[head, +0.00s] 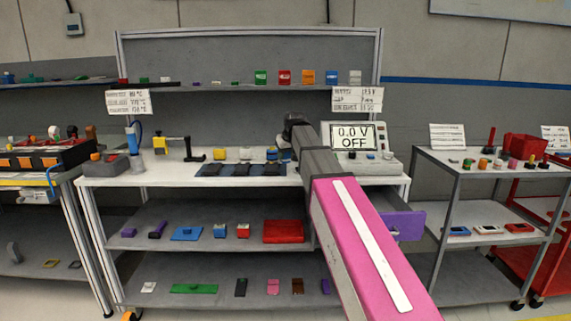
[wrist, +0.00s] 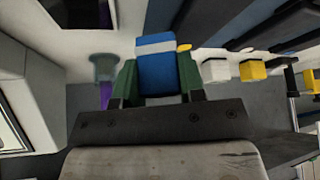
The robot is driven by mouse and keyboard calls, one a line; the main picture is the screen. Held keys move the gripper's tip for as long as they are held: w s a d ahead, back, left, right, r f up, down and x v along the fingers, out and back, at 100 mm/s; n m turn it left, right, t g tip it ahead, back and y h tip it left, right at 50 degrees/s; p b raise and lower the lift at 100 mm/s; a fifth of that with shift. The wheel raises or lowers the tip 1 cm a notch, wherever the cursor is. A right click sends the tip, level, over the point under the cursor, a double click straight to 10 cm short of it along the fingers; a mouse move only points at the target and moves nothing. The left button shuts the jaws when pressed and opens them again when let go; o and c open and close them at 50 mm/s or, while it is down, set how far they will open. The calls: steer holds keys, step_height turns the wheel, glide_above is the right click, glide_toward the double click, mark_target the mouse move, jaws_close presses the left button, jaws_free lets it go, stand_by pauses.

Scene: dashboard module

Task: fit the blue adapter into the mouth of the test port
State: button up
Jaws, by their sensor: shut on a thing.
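The blue adapter (wrist: 157,73), a block with a pale stripe across it, sits between the two green fingers of my gripper (wrist: 155,85) in the wrist view. My gripper is shut on it, above the white bench top. In the head view my pink and grey arm hides most of the gripper; a bit of blue (head: 284,143) shows beside the arm's far end. I cannot clearly make out the test port's mouth. A round grey-green piece (wrist: 104,66) with purple below it stands left of the adapter in the wrist view; I cannot tell what it is.
A tester (head: 384,164) reading "0.0 V OFF" stands at the bench's right end. White and yellow blocks (wrist: 253,70) lie right of the adapter in the wrist view. Dark mats (head: 240,170) lie along the bench's front. A purple drawer or box (head: 408,225) shows below the bench.

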mark_target(287, 159)
steer(key=shift+f, duration=1.85)
steer(key=shift+f, duration=0.15)
steer(key=o, duration=0.6)
